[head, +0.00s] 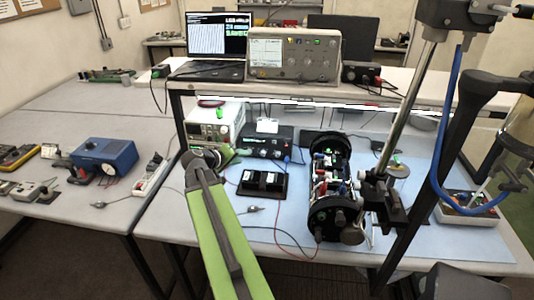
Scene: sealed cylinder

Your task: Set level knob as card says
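A black box (262,142) with small blue lights sits on the blue mat, under the shelf. A small white card (267,126) stands at its top; its writing is too small to read. A pale instrument (208,116) with a green display stands just left of the box. I cannot tell which knob is the level knob. My green arm reaches up from the bottom, and my gripper (216,157) is in front of the pale instrument, left of the black box. The fingers are too small and dark to tell open from shut, and the wrist hides part of the instrument's lower front.
A black-ended cylinder assembly (328,222) with wires stands right of centre. A black tray (262,184) lies in front of the box. Above are a shelf (215,72) and oscilloscope (293,54). A metal stand rises on the right. Loose leads cross the mat.

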